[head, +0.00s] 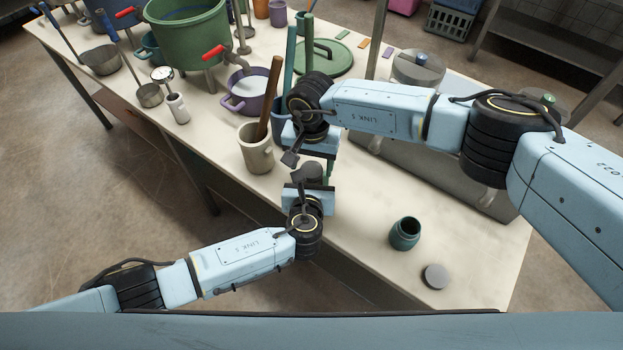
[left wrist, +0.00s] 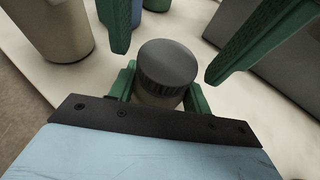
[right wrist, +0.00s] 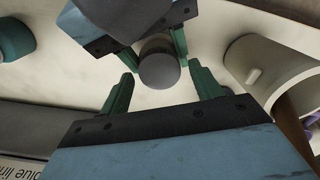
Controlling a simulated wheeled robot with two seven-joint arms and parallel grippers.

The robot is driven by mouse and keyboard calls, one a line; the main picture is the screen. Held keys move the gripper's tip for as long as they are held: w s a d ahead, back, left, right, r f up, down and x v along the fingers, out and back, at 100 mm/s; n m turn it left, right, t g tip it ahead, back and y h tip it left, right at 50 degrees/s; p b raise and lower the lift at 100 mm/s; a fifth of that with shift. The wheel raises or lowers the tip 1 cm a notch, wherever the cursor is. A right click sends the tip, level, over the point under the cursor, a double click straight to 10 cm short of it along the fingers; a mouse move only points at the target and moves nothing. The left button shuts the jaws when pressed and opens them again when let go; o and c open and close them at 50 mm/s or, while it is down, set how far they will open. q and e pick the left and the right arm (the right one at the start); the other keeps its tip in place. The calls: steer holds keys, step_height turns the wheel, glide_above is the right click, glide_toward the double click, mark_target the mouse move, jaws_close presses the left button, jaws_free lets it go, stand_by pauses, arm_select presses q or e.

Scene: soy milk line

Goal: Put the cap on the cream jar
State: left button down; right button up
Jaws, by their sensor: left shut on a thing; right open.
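My left gripper (head: 308,188) is shut on the cream jar (left wrist: 155,99), holding it between its fingers. The dark grey ribbed cap (left wrist: 168,63) sits on the jar's mouth and looks level; whether it is screwed tight I cannot tell. The cap also shows in the head view (head: 313,172) and in the right wrist view (right wrist: 160,71). My right gripper (right wrist: 163,90) is open, its two green fingers apart on either side of the cap, with no visible contact. In the head view my grippers hide most of the jar.
A dark green open jar (head: 404,234) and a loose grey cap (head: 435,277) stand on the table (head: 360,235) to the right. A beige mug (head: 256,152) with a wooden handle in it stands close left of my grippers. The table's front edge lies near my left arm.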

steer(key=shift+f, duration=0.3)
steer(key=c, duration=1)
steer(key=m, duration=0.5)
steer(key=shift+m, duration=0.4)
steer(key=m, duration=0.4)
steer(key=shift+m, duration=0.3)
steer(key=o, duration=1.1)
